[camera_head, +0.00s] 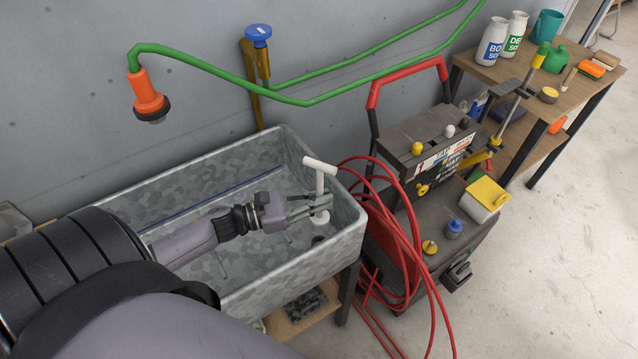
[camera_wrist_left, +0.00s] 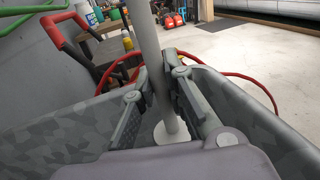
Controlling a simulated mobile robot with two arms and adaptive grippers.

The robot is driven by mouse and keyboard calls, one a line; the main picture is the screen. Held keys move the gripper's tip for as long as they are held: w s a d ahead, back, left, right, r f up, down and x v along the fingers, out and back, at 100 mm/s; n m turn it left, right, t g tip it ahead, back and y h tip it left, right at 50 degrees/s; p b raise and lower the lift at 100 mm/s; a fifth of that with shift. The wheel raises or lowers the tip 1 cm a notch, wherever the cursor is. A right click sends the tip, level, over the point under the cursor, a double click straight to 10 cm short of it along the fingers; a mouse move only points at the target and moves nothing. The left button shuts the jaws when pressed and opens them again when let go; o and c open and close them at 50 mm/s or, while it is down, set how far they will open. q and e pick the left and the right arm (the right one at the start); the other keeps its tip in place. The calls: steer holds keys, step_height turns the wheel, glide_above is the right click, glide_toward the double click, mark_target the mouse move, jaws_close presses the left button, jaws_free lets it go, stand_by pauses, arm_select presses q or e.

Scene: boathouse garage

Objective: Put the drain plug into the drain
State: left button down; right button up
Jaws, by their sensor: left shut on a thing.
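The drain plug (camera_head: 320,184) is a pale T-handled stem with a round disc at its lower end. It stands roughly upright inside the grey metal sink (camera_head: 128,204), near its right end. My left gripper (camera_head: 312,207) is shut on the stem. The wrist view shows the plug's stem (camera_wrist_left: 154,62) between the fingers (camera_wrist_left: 153,96) and its disc below them. The drain (camera_head: 318,240) shows as a dark round spot on the sink floor, just below the disc in the head view. I cannot tell how far the disc is above the floor.
A pressure washer (camera_head: 425,150) with looped red hose (camera_head: 408,235) stands right of the sink. A green hose with an orange nozzle (camera_head: 150,100) hangs above it. A wooden bench (camera_head: 490,72) holds bottles at the back right. The sink walls surround my gripper closely.

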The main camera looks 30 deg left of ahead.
mark_target(317, 214)
arm_select(q)
step_height(317, 214, down, 5)
steer(key=shift+w+d+r+b, duration=0.1)
steer(key=shift+r+b, duration=0.05)
steer(key=shift+b, duration=0.75)
steer(key=shift+f, duration=0.35)
arm_select(e)
steer(key=f, duration=0.1)
steer(key=a+f, duration=0.1)
steer(key=s+f, duration=0.1)
steer(key=shift+a+f, duration=0.2)
steer(key=shift+a, duration=0.15)
arm_select(q)
steer(key=shift+f+b, duration=0.15)
steer(key=shift+b, duration=0.2)
step_height(317, 214, down, 3)
steer(key=b, duration=0.3)
arm_select(e)
steer(key=f, duration=0.1)
steer(key=d+f, duration=0.1)
steer(key=f, duration=0.1)
steer(key=shift+w+f, duration=0.2)
steer(key=shift+f, duration=0.05)
